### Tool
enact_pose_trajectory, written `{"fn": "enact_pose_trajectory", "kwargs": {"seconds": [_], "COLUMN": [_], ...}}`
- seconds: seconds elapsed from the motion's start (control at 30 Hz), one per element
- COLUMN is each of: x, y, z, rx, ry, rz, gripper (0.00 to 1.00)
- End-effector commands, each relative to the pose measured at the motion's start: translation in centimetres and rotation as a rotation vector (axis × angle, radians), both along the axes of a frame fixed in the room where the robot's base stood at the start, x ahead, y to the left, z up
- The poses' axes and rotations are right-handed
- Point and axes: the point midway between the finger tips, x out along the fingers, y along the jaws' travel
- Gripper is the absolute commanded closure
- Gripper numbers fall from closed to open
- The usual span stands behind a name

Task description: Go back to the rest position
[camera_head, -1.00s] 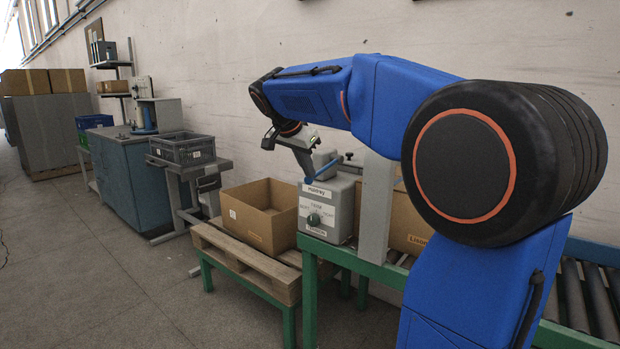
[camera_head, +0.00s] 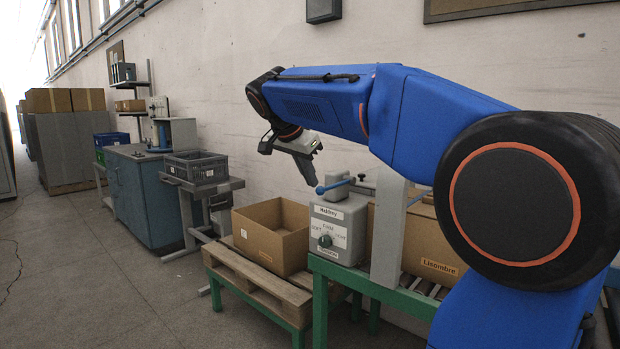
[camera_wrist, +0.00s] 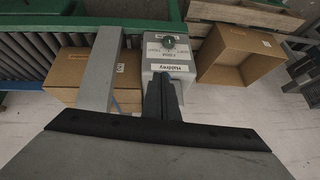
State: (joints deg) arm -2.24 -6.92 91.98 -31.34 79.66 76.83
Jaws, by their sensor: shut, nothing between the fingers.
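My gripper (camera_head: 308,176) hangs at the end of my blue arm in the head view, above and left of the grey control box (camera_head: 338,228). It is shut and empty. In the wrist view my gripper's dark fingers (camera_wrist: 163,95) are together, in front of the grey box (camera_wrist: 167,56) with its green knob. A blue lever (camera_head: 334,186) stands on top of the box, close to the fingertips in the head view; a small gap shows between them there.
An open cardboard box (camera_head: 270,234) sits on a wooden pallet (camera_head: 257,285) on a green stand. A carton labelled Lisombre (camera_head: 437,262) lies behind a grey post (camera_head: 389,235). A grey crate (camera_head: 196,166) stands on a table further left. The floor (camera_head: 100,285) at left is clear.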

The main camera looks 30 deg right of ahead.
Motion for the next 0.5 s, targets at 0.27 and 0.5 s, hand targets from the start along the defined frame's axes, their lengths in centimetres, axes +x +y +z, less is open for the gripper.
{"fn": "enact_pose_trajectory", "kwargs": {"seconds": [0.27,0.5], "x": [0.0,-1.0], "y": [0.0,0.2], "z": [0.0,-0.6], "rx": [0.000,0.004], "ry": [0.000,0.016], "rz": [0.000,0.037], "gripper": [1.00,1.00]}}
